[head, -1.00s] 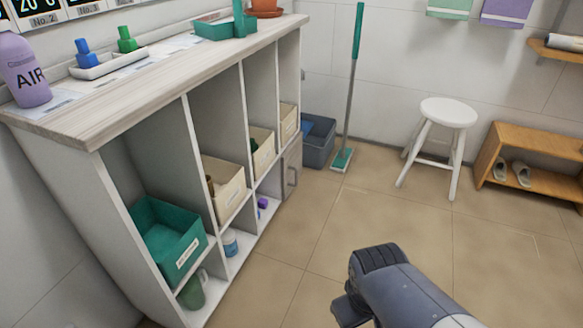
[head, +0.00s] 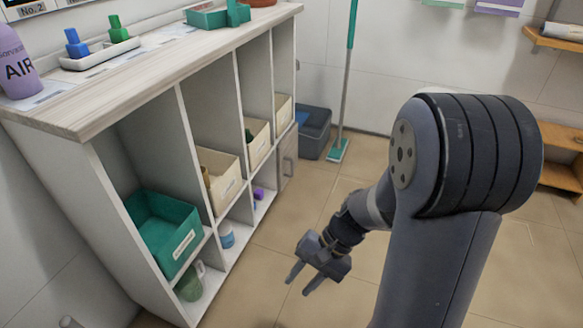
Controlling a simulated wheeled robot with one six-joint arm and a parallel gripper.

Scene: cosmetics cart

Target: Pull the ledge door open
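A small grey door (head: 288,157) with a vertical bar handle is at the far lower end of the white shelf unit (head: 84,210). It looks shut. My gripper (head: 298,282) is in front of the unit, above the tan floor, nearer to me than the door and apart from it. Its two fingers are spread and point down to the left, with nothing between them. My arm covers much of the right side of the view.
A green bin (head: 164,232) and cream bins (head: 219,178) sit in the unit's compartments. A grey bin (head: 313,132) and a mop (head: 339,150) stand past its far end. A wooden shelf (head: 561,135) is at the right. The floor beside the unit is clear.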

